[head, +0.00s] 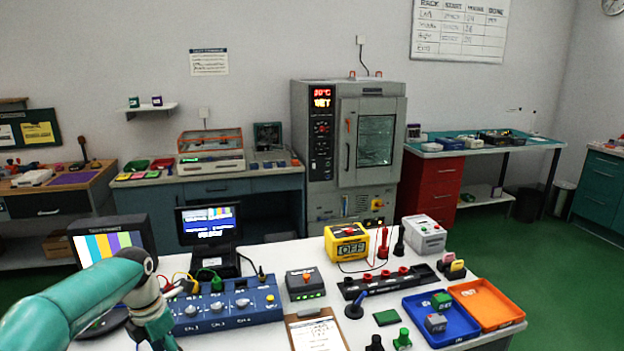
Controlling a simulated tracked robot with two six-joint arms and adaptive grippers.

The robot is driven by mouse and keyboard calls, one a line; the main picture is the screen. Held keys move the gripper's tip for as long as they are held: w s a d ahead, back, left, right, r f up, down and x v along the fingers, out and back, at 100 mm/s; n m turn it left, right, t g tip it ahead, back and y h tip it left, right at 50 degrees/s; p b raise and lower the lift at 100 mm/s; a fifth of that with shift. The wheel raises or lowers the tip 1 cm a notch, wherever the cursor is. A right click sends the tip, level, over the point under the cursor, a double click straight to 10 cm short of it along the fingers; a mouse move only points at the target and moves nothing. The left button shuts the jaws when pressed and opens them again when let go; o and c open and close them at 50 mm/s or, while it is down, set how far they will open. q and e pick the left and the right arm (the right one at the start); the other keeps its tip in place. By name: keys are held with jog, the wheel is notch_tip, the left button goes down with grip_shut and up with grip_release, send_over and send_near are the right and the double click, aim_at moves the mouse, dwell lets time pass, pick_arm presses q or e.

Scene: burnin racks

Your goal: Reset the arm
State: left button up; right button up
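My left arm (75,300), teal with dark grey joints, comes in from the lower left. It bends near the left part of the white bench (270,262) and runs down out of the bottom edge. Its gripper fingers are not visible. The arm hides part of the blue channel box (235,305) and the bench behind it. My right arm and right gripper do not show.
On the bench stand a yellow meter (347,243) reading OFF, a black terminal strip (390,281), a clipboard (316,333), a blue tray (462,323) with small blocks and an orange tray (490,300). Monitors stand at the left. A grey oven (348,150) stands behind.

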pick_arm(q)
jog(key=s+d+f+m+g+h, duration=0.1)
jog(key=s+d+f+m, duration=0.1)
jog(key=s+d+f, duration=0.3)
jog(key=s+d+f+m+g, duration=0.1)
jog(key=s+f+g, duration=0.15)
jog(key=f, duration=0.55)
jog(key=s+d+f+m+h, duration=0.1)
jog(key=s+d+f+m, duration=0.15)
jog(key=s+f, duration=0.3)
jog(key=s+d+f+m+t, duration=0.2)
jog(key=s+d+f+m, duration=0.2)
jog(key=s+m, duration=0.3)
jog(key=s+d+f+m+t+h, duration=0.1)
jog(key=s+d+f+m, duration=0.4)
jog(key=m, duration=1)
jog(key=shift+s+f+t, duration=0.35)
jog(key=shift+s+f, duration=0.2)
jog(key=shift+s, duration=0.7)
